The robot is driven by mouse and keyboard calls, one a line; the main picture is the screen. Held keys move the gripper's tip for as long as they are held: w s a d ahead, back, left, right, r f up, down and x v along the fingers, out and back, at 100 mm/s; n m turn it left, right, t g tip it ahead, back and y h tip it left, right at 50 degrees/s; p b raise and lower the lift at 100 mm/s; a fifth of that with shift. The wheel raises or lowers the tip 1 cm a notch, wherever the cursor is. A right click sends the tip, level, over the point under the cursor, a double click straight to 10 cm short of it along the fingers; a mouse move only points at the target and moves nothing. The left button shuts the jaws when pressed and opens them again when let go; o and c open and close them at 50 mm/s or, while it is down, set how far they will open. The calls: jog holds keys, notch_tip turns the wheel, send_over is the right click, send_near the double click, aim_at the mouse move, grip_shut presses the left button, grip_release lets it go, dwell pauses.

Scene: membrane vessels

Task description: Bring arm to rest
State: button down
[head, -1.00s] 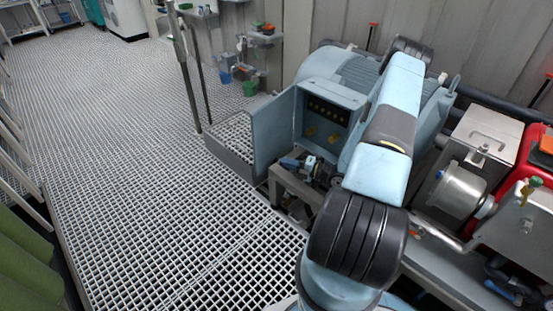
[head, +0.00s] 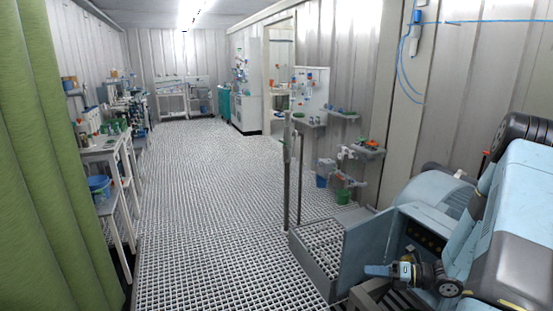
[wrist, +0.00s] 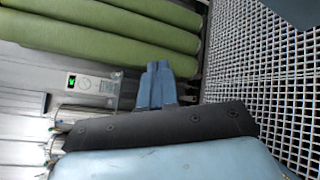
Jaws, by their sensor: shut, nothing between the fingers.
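My gripper's two blue fingers (wrist: 157,86) show in the wrist view, closed together with nothing between them. They stand beyond the dark wrist plate (wrist: 160,130), in front of green curtain folds (wrist: 125,22). There, my pale blue and grey arm (head: 515,235) fills the right edge, in front of a light blue machine.
The grating floor (head: 200,190) is open down the room. Benches (head: 105,150) line the left, past the green curtain (head: 55,160).

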jog(key=s+a+r+n+g+h, duration=0.2)
jog(key=s+a+r+n, duration=0.1)
jog(key=r+n, duration=0.35)
jog(key=s+a+r+n+g+h, duration=0.2)
jog(key=s+r+n+g+h, duration=0.1)
jog(key=r+n, duration=0.4)
jog(key=s+a+r+n+g+h, duration=0.2)
jog(key=s+a+r+n, duration=0.1)
jog(key=r+n, duration=0.4)
jog(key=s+r+n+t+h, duration=0.6)
jog(key=s+r+n+h, duration=0.2)
jog(key=s+r+n, duration=0.5)
notch_tip(320, 180, up, 4)
jog(key=shift+s+d+f+n+t, duration=0.15)
jog(key=shift+s+d+n+t, duration=0.2)
jog(key=shift+s, duration=0.4)
